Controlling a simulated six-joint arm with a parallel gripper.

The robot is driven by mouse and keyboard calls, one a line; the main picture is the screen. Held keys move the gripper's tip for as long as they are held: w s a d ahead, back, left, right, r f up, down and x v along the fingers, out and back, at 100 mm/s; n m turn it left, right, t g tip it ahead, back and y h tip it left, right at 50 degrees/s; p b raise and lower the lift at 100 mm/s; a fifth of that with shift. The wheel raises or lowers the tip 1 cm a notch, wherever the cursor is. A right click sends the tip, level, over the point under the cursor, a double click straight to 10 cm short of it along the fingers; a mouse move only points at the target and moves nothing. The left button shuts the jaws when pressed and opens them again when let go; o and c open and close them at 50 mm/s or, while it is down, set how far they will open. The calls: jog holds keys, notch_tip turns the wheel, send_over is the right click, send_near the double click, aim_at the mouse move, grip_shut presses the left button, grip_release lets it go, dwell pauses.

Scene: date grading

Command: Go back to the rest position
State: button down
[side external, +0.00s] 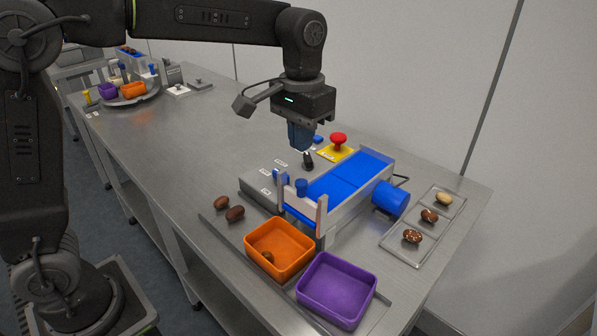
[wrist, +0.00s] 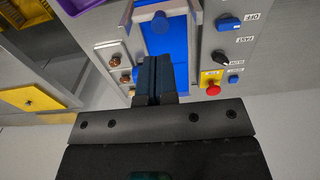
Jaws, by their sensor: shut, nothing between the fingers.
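My gripper (side external: 302,147) hangs above the conveyor's control box (side external: 256,190), fingers pointing down, close to the black knob (side external: 307,160). Its dark blue fingers are together with nothing between them; they also show in the wrist view (wrist: 154,75), in front of the blue belt (wrist: 168,38). The belt (side external: 345,182) shows no dates on it. No marker for a rest position is visible.
A red stop button (side external: 338,138) stands on a yellow base behind the belt. The orange bin (side external: 250,240) holds a date; the purple bin (side external: 336,290) looks empty. Two dates (side external: 235,213) lie left. A clear tray (side external: 396,246) holds three dates. The table's middle is clear.

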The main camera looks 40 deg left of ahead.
jog(key=s+a+f+t, duration=0.1)
jog(key=s+a, duration=0.3)
jog(key=s, duration=0.6)
jog(key=s+a+t, duration=0.4)
jog(key=s, duration=0.6)
jog(key=shift+f+t, duration=0.3)
jog(key=shift+f, duration=0.1)
jog(key=shift+s, duration=0.1)
